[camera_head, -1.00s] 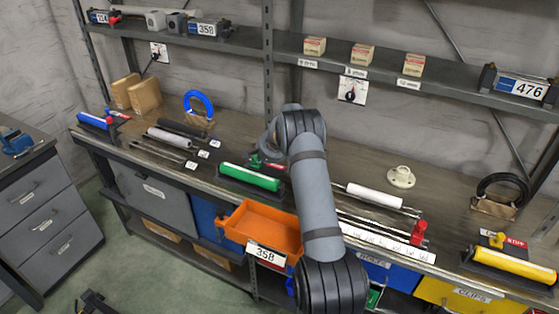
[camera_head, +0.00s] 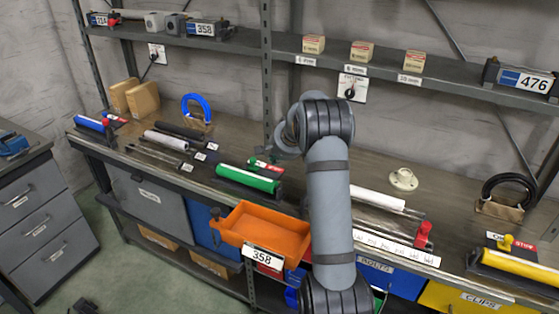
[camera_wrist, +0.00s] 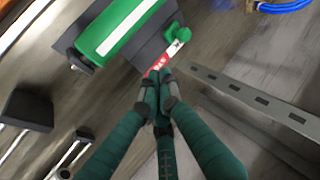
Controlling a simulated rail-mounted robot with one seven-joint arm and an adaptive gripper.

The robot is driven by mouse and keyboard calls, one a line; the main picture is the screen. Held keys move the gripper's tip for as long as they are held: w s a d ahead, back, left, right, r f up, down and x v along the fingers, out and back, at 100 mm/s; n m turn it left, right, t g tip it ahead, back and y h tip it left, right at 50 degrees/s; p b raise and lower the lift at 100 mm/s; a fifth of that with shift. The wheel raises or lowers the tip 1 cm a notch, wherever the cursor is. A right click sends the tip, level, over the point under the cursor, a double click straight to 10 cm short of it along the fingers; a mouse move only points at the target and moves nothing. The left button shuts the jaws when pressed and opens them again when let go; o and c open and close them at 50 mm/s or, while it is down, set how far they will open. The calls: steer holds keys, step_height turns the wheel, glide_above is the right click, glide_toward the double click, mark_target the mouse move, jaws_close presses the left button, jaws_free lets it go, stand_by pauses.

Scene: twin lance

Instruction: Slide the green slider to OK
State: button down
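The green slider is a green cylinder (camera_head: 247,179) on a dark base on the bench, with a small green knob (camera_head: 254,162) and a red-and-white label (camera_head: 268,167) behind it. In the wrist view the cylinder (camera_wrist: 125,28) has a white stripe. The knob (camera_wrist: 179,33) stands by the label's white end, and the label's red end (camera_wrist: 156,67) lies just beyond my fingertips. The label's words are too small to read surely. My gripper (camera_wrist: 159,82) has its teal fingers together, with nothing seen between them, apart from the knob. In the head view its fingers are mostly hidden.
An orange bin (camera_head: 262,229) marked 358 juts out at the bench front. A white roller (camera_head: 376,198) and a yellow roller (camera_head: 520,267) lie to the right. A shelf (camera_head: 400,78) runs above, with a metal upright (camera_wrist: 250,95) near my fingers. A blue-ringed block (camera_head: 196,118) stands left.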

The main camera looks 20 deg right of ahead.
steer(key=v, duration=0.3)
steer(key=shift+s+d+r, duration=0.15)
steer(key=shift+s, duration=0.05)
steer(key=p+x, duration=0.2)
steer(key=x, duration=0.7)
steer(key=shift+w+f, duration=0.2)
steer(key=shift+d+p, duration=0.2)
steer(key=shift+p, duration=0.85)
steer(key=shift+s+d+f+b, duration=0.15)
steer(key=shift+f+b, duration=0.25)
steer(key=shift+b, duration=0.4)
steer(key=shift+s+d+r, duration=0.2)
steer(key=shift+s+d, duration=0.35)
steer(key=shift+s, duration=0.25)
steer(key=shift+a, duration=0.1)
steer(key=shift+w, duration=0.1)
